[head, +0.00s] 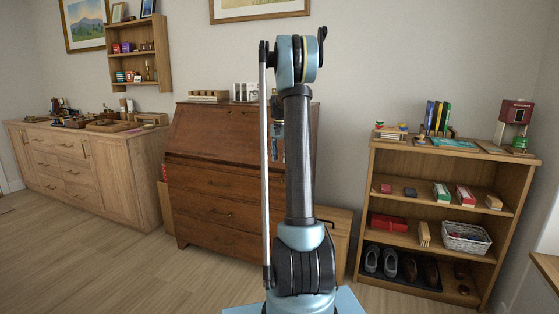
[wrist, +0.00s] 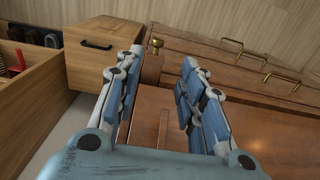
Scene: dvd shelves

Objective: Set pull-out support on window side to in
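The brown slant-front desk (head: 215,145) stands against the back wall; my arm covers its right end in the head view. In the wrist view the desk (wrist: 250,115) fills the right and lower part. A pull-out support (wrist: 152,68) with a small brass knob (wrist: 156,44) shows at the desk's end near a light wood cabinet. It seems to stick out from the desk; how far I cannot tell. My gripper (wrist: 162,62) is open, its fingers apart on either side of the support. Contact cannot be made out. In the head view the gripper is mostly hidden behind my arm.
The light wood cabinet (wrist: 103,58) with a black handle is close beside my left finger in the wrist view. A bookcase (head: 455,165) with shoes and boxes stands to the right, a long sideboard (head: 110,170) to the left. Floor (head: 100,260) at front left is clear.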

